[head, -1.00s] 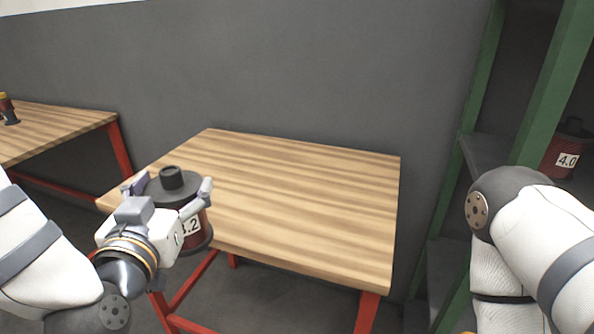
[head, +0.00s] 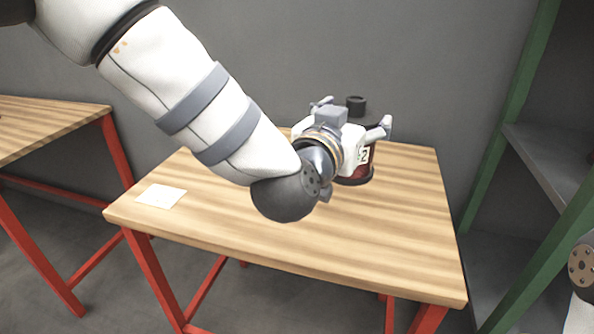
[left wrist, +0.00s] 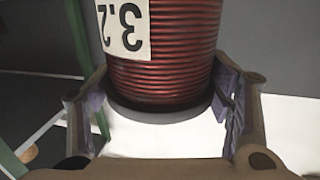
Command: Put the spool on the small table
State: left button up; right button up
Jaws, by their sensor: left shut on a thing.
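The spool (head: 356,170) has dark red windings, a dark flange and top knob, and a white label. In the left wrist view the spool (left wrist: 165,75) fills the upper middle, with "3.2" upside down on its label. My left gripper (head: 352,114) is shut on the spool, one finger on each side, and holds it upright over the back right part of the small wooden table (head: 250,235). I cannot tell whether its base touches the tabletop. The gripper and wrist hide part of the spool. My right gripper is out of view.
A white card (head: 161,196) lies at the table's left side. Another wooden table (head: 50,125) stands at the left. A green-framed shelf (head: 525,150) stands close at the right. The grey wall is behind. The table's front and right areas are clear.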

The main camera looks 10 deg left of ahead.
pick_arm(q)
jog(key=w+a+f+b, duration=0.2)
jog(key=w+a+f, duration=0.3)
jog(key=a+f, duration=0.7)
jog(key=shift+a+f, duration=0.2)
jog(key=shift+f, duration=0.25)
jog(key=o, duration=1.8)
jog(key=shift+s, duration=0.1)
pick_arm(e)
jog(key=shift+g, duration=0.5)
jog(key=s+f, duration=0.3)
